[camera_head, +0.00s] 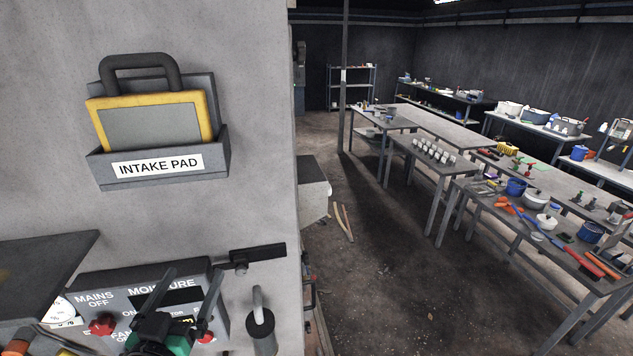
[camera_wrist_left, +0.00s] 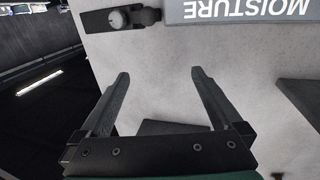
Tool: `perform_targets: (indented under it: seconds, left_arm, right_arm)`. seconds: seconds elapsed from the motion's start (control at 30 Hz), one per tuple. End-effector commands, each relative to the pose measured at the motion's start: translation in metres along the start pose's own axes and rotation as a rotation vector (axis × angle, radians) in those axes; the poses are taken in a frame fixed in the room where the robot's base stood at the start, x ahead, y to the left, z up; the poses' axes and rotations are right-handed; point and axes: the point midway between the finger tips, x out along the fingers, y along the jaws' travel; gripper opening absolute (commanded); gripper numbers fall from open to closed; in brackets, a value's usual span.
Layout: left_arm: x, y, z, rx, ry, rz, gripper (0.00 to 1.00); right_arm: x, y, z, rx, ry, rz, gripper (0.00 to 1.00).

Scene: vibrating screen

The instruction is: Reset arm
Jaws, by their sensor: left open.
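My left gripper (camera_head: 195,275) is at the bottom of the head view, in front of a grey control panel (camera_head: 95,284) on the wall. Its two dark fingers are spread, with nothing between them. In the left wrist view the gripper (camera_wrist_left: 160,74) is also open and empty, with pale wall behind its fingers. The panel shows "MAINS OFF" and "MOISTURE" labels, a red knob (camera_head: 102,324) and a dark display, partly hidden by the gripper. The panel's "MOISTURE" edge (camera_wrist_left: 245,10) appears upside down in the left wrist view. My right gripper is in neither view.
A yellow-framed pad (camera_head: 150,122) sits in a wall holder labelled "INTAKE PAD" (camera_head: 160,177). A padlock (camera_head: 260,325) and a dark latch (camera_head: 250,256) are right of the panel. Tables with tools (camera_head: 435,157) stand at right; open floor lies between.

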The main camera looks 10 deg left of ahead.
Motion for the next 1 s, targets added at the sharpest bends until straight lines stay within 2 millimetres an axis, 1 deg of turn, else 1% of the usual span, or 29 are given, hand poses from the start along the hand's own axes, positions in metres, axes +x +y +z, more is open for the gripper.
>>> perform_targets:
  seconds: [0.03, 0.07, 0.1, 0.13, 0.17, 0.2, 0.27, 0.3, 0.4, 0.5, 0.6, 1.0]
  left_arm:
    - [-0.003, 0.012, -0.046, -0.001, 0.098, 0.022, 1.0]
    - [-0.007, 0.019, -0.072, -0.003, 0.154, 0.035, 1.0]
    - [-0.014, 0.027, -0.106, -0.006, 0.23, 0.052, 1.0]
    - [-0.022, 0.034, -0.131, -0.009, 0.288, 0.065, 1.0]
    - [-0.03, 0.04, -0.156, -0.013, 0.346, 0.078, 1.0]
    - [-0.044, 0.048, -0.188, -0.02, 0.424, 0.095, 1.0]
    - [-0.067, 0.057, -0.231, -0.031, 0.533, 0.119, 1.0]
    - [-0.083, 0.062, -0.255, -0.039, 0.6, 0.133, 1.0]
    - [-0.119, 0.071, -0.3, -0.058, 0.732, 0.16, 1.0]
    - [-0.141, 0.074, -0.323, -0.071, 0.807, 0.176, 1.0]
    - [-0.149, 0.075, -0.331, -0.075, 0.833, 0.18, 1.0]
    - [-0.148, 0.075, -0.33, -0.074, 0.83, 0.179, 1.0]
  right_arm:
    - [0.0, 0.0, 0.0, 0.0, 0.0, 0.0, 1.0]
    - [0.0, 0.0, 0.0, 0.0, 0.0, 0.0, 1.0]
    - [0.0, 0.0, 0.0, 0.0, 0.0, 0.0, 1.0]
    - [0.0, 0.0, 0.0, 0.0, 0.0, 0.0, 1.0]
    - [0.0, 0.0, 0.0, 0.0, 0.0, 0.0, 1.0]
    - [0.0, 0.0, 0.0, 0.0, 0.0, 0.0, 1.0]
    - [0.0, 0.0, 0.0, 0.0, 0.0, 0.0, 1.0]
    - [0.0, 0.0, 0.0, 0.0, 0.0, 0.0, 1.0]
    - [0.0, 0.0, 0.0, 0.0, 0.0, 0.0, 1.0]
    - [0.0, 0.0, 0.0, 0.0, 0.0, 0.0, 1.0]
    - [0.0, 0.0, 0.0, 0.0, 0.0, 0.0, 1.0]
    - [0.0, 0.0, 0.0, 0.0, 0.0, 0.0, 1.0]
